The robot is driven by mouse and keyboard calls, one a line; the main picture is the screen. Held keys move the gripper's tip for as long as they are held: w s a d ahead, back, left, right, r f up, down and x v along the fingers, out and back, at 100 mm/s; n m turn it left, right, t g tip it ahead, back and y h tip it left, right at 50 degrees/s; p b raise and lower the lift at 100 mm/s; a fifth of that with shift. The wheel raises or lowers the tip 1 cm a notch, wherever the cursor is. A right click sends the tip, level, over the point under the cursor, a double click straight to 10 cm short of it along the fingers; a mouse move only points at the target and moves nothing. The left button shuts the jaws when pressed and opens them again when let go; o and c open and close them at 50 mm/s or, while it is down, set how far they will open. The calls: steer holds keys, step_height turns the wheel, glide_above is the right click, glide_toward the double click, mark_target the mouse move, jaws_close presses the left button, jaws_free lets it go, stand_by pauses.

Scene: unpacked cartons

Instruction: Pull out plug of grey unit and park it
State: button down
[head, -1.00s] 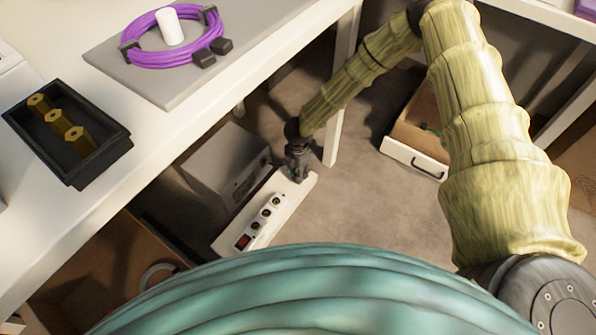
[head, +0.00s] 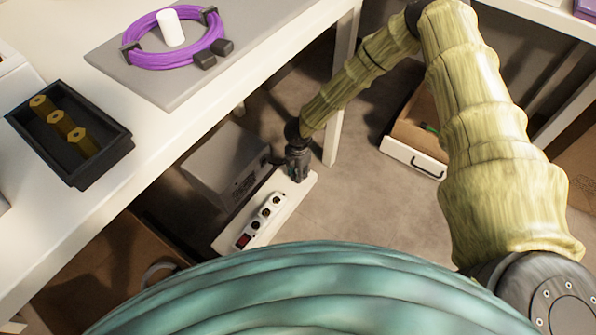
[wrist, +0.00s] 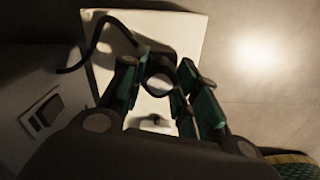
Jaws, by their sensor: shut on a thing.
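The grey unit (head: 222,160) stands on the floor under the white table, and its side shows at the left of the wrist view (wrist: 42,105). A black cable (wrist: 96,36) runs from it to the dark plug (wrist: 160,82) between my fingers. My gripper (head: 297,172) points down at the far end of a white board (head: 303,188). In the wrist view my gripper (wrist: 160,88) is shut on the plug, above the white board. I cannot tell whether the plug is still seated. A power strip (head: 260,219) with several sockets and a red switch lies on the board.
A table leg (head: 338,120) stands close behind my gripper. The tabletop holds a black tray (head: 110,155) and a purple cable coil (head: 145,59).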

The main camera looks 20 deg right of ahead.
steer(key=c, duration=1)
jaws_free()
